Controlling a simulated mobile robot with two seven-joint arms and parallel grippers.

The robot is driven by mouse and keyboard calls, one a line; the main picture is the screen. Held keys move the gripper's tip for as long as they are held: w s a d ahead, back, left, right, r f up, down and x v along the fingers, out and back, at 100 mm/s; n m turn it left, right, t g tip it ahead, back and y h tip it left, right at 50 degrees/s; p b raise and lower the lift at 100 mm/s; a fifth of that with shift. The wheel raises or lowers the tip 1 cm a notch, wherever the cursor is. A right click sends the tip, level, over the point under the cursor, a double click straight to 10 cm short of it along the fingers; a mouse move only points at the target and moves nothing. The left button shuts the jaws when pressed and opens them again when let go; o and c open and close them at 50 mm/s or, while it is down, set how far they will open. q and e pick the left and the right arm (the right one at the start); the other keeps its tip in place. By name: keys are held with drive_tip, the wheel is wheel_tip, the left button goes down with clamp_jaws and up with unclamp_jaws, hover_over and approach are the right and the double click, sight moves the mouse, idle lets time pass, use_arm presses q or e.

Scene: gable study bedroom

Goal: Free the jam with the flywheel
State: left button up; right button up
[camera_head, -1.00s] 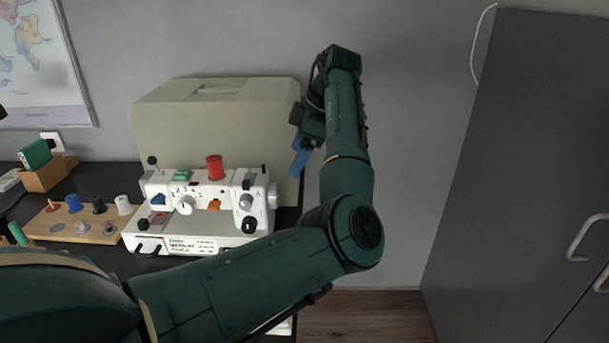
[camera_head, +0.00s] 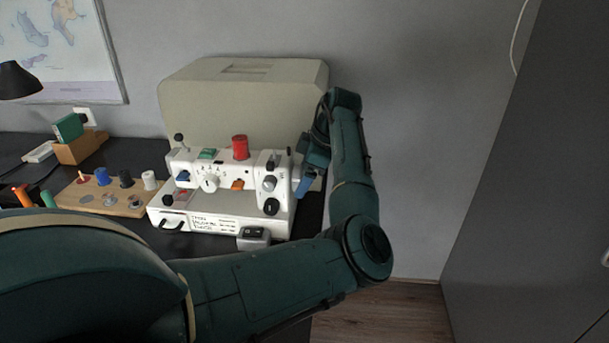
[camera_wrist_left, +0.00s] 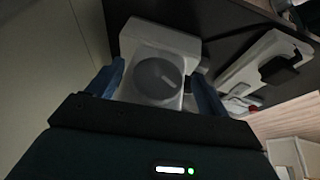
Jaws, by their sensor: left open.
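The white sewing machine (camera_head: 225,178) stands on the dark desk with a red thread spool (camera_head: 240,147) on top. Its flywheel is at the right end, mostly hidden by my gripper in the head view. My left gripper (camera_head: 305,176) is beside the machine's right end. Its blue fingers (camera_wrist_left: 158,88) are open, one on each side of the disc; I cannot tell whether they touch it. My right gripper is not in view.
A beige cover (camera_head: 240,98) stands behind the machine. A wooden board (camera_head: 112,196) with spools and bobbins lies to the left. A small grey box with a black top (camera_head: 254,238) sits at the machine's front. A dark cabinet (camera_head: 550,200) is at the right.

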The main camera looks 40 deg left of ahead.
use_arm(q)
drive_tip(key=shift+a+f, duration=0.1)
drive_tip(key=shift+f, duration=0.15)
drive_tip(key=c, duration=1)
drive_tip(key=shift+r+g+p, duration=0.4)
drive_tip(key=shift+p, duration=0.85)
drive_tip(key=g, duration=0.1)
drive_tip(key=h, duration=0.1)
drive_tip(key=g+h, duration=0.1)
drive_tip(key=shift+w+a+f+m+g, duration=0.1)
drive_tip(key=shift+w+f+m+g, duration=0.2)
drive_tip(key=shift+f+m, duration=0.1)
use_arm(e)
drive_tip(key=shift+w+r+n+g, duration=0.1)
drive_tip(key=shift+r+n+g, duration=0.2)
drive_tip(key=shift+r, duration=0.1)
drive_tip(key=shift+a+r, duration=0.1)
